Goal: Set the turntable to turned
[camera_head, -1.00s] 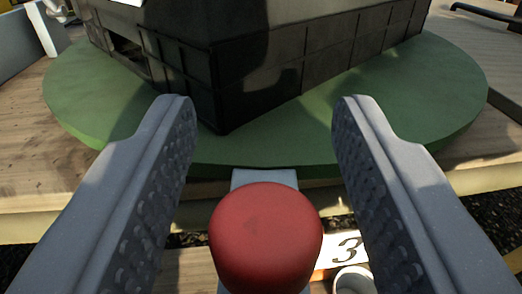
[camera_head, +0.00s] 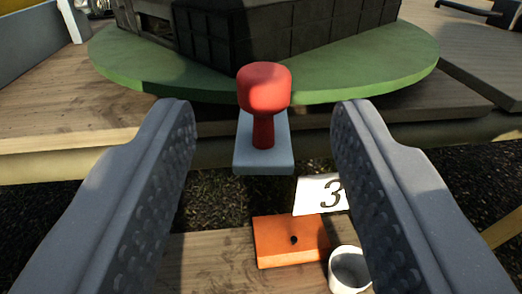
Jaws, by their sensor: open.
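The turntable is a round green disc (camera_head: 390,62) in the upper part of the view. A dark panelled box (camera_head: 270,35) stands on it. A grey tab (camera_head: 262,163) sticks out from the disc's near edge and carries an upright red knob (camera_head: 264,88) with a narrower stem. My gripper (camera_head: 262,110) is open and empty. Its two grey fingers stand left and right of the knob, apart from it, with the knob centred in the gap.
Below the tab are an orange block (camera_head: 290,240), a white card marked 3 (camera_head: 320,195) and a white cup (camera_head: 349,268) on a wooden plank. Wooden decking (camera_head: 70,115) borders the disc. Dark gravelly ground (camera_head: 225,205) lies between deck and plank.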

